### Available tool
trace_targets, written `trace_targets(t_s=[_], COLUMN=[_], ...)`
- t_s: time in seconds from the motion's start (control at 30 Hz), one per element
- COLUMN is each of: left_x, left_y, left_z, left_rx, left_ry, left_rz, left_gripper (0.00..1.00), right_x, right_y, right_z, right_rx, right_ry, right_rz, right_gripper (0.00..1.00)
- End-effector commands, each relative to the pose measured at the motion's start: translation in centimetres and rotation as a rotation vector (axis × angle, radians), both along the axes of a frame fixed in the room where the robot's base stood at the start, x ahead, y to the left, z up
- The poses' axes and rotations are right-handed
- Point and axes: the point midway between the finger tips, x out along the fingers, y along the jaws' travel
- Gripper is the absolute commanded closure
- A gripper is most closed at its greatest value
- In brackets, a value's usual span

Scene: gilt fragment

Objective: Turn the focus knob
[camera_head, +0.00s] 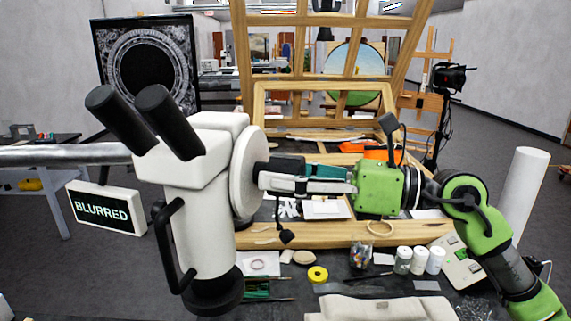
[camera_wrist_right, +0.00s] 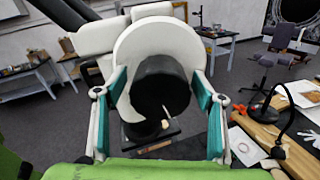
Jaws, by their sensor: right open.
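The microscope (camera_head: 200,205) is white with two black eyepieces and stands at the left in the head view. A round white disc (camera_head: 243,172) is on its right side. The black focus knob (camera_wrist_right: 160,88) sticks out from the disc (camera_wrist_right: 140,50) in the right wrist view. My right gripper (camera_head: 270,174) is at the knob from the right, its fingers open on either side of it. Small gaps seem to show beside the knob, but I cannot tell if a finger touches it. A sign (camera_head: 104,208) by the microscope reads "BLURRED". My left gripper is out of view.
A wooden easel (camera_head: 320,235) with a frame stands behind my right gripper. The dark table below holds a yellow tape roll (camera_head: 317,274), a jar (camera_head: 360,256) and several white-lidded pots (camera_head: 420,260). A thin black gooseneck (camera_head: 283,225) hangs close to my right gripper.

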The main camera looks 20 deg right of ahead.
Motion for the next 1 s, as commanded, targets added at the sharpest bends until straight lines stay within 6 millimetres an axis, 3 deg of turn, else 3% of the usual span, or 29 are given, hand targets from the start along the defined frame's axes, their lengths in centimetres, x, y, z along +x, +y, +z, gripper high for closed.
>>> trace_targets(t_s=[0.27,0.4,0.73,1.0], left_x=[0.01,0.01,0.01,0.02], left_y=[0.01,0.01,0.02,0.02], left_z=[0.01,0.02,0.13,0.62], left_rx=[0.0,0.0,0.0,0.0], left_ry=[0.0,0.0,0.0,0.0], left_rz=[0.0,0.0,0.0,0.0], left_gripper=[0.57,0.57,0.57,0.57], right_x=[0.08,0.07,0.09,0.12], right_y=[0.08,0.06,0.03,-0.01], right_z=[-0.06,-0.05,-0.02,0.03], right_rx=[0.0,0.0,0.013,0.087], right_ry=[0.0,0.0,0.024,0.146], right_rz=[-0.001,-0.001,-0.002,-0.002], right_gripper=[0.39,0.75,0.75,0.75])
